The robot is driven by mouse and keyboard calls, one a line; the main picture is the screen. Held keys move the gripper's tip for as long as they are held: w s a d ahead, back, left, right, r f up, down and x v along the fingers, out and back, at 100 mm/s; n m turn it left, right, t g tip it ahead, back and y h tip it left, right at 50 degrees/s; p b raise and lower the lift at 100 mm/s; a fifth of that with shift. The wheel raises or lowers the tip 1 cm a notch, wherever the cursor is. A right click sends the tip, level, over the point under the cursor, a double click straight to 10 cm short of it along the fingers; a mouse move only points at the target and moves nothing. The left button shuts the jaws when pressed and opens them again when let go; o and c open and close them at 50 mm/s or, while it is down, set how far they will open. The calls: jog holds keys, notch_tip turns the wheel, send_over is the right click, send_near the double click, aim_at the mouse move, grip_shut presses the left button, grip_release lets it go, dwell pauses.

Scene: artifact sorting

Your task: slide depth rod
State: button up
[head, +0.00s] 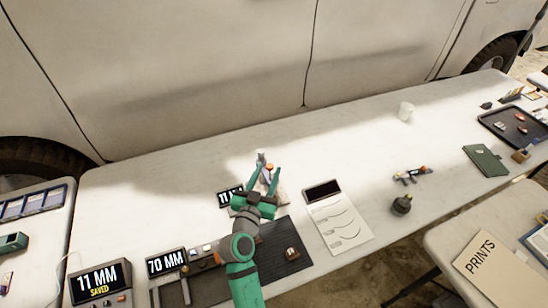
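My gripper (264,177) is near the middle of the table, its two green fingers spread apart. Between and just beyond the fingers are a small grey upright piece (261,158) and an orange-topped part (269,170). They look like part of a measuring device, and one may be the depth rod, but I cannot tell. A dark display (229,196) stands just left of the fingers, its reading partly covered. The gripper hides the lower part of this device. I see no clear contact between the fingers and it.
On the white table (160,190), a display reading 70 MM (166,262) and one reading 11 MM SAVED (98,279) stand at the front left. A dark mat (285,235) with a small brown piece lies under my arm. A printed sheet (342,222) is to the right.

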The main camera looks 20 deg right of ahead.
jog(key=x, duration=0.7)
grip_shut()
